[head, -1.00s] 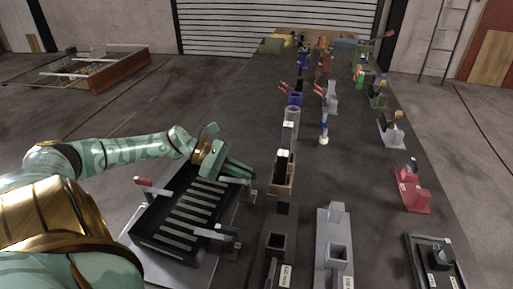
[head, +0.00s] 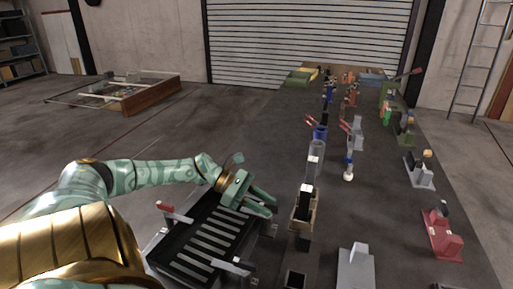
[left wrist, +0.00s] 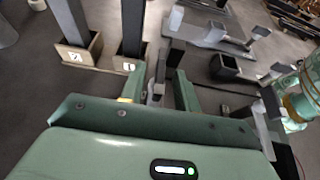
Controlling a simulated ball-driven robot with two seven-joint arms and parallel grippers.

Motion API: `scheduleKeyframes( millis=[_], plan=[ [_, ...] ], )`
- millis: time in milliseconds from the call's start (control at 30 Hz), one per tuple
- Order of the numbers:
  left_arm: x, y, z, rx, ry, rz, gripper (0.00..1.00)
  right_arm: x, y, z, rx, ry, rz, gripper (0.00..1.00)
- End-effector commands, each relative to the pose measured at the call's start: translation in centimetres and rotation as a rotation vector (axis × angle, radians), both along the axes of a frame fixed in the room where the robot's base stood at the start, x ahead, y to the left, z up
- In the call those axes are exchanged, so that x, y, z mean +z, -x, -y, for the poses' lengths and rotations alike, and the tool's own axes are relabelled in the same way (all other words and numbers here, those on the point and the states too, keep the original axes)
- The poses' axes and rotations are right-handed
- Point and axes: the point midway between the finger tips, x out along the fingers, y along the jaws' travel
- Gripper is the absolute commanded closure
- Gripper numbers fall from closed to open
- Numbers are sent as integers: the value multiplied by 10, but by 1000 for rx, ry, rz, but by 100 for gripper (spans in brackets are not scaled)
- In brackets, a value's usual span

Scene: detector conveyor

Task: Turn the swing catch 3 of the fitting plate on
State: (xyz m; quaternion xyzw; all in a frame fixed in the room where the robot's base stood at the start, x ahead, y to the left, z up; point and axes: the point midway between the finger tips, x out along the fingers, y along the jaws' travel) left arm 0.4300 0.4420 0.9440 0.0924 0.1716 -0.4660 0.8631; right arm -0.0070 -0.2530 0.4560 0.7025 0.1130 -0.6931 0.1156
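A black slatted unit (head: 205,245) stands at the lower middle of the head view. It has a red-tipped lever (head: 166,207) on its left side and a grey lever (head: 232,267) at its near right. I cannot tell which part is swing catch 3; no number is readable on them. My left gripper (head: 267,201) is over the unit's far right corner, pointing right. In the left wrist view its two fingers (left wrist: 160,88) are apart, with a small grey upright piece (left wrist: 155,92) showing between or beyond them. Contact cannot be told. My right gripper is not in view.
Right of the gripper stands a tan open box (head: 302,217) holding a dark block. A grey plate with an upright block (head: 356,268) and a red fitting (head: 441,236) are farther right. Several small fittings line the dark strip toward the shutter.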

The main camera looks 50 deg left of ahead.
Motion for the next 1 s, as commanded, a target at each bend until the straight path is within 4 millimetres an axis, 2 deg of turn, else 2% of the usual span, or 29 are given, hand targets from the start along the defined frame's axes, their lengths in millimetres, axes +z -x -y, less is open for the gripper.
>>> scheduleKeyframes(
  millis=[167, 400, 600, 800, 1000],
  plan=[
    [11, 12, -18, 2, -3, -3, 68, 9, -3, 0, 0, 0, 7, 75],
    [38, 45, -69, 4, -4, -2, 68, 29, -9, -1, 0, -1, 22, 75],
    [54, 68, -105, 3, -3, -1, 68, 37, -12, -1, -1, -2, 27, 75],
    [61, 80, -123, 1, -2, 1, 68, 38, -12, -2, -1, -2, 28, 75],
    [62, 82, -126, 0, -1, 1, 68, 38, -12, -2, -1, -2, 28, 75]
  ],
)
